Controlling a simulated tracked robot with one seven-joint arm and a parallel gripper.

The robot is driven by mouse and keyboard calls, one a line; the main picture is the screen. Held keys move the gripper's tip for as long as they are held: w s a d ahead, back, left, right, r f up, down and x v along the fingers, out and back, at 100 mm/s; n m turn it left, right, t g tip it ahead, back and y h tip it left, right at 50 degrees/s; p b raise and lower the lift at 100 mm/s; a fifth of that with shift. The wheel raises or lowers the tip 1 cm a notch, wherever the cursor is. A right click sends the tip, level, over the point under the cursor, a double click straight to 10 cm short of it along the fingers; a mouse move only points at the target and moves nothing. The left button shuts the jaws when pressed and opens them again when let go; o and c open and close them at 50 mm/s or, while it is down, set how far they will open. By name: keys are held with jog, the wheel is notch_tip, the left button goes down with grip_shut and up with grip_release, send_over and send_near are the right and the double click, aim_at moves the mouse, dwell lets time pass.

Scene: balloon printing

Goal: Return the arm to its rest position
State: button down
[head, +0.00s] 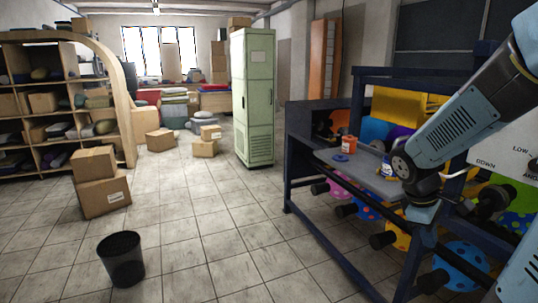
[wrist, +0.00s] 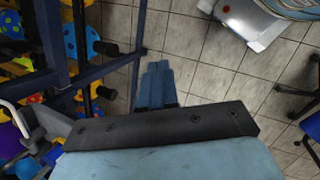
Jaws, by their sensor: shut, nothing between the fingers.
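My arm (head: 460,120) reaches in from the right edge of the head view and bends downward in front of the dark blue rack (head: 330,245). In the wrist view my gripper (wrist: 157,68) shows its blue fingers together, with nothing between them. Below the fingers is tiled floor. In the head view I cannot clearly make out the fingertips.
A black bin (head: 121,260), stacked boxes (head: 103,197) and a green cabinet (head: 254,95) stand on the floor. The middle floor is clear.

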jog(key=s+a+r+m+t+y, duration=0.2)
jog(key=s+a+r+m+t, duration=0.1)
jog(key=a+r, duration=0.3)
jog(key=s+a+r+m+t+y, duration=0.2)
jog(key=s+a+r+m+t, duration=0.1)
jog(key=s+a+r+m, duration=0.2)
jog(key=a+r, duration=0.2)
jog(key=a, duration=0.2)
jog(key=shift+a+r, duration=0.15)
jog(key=shift+r, duration=0.15)
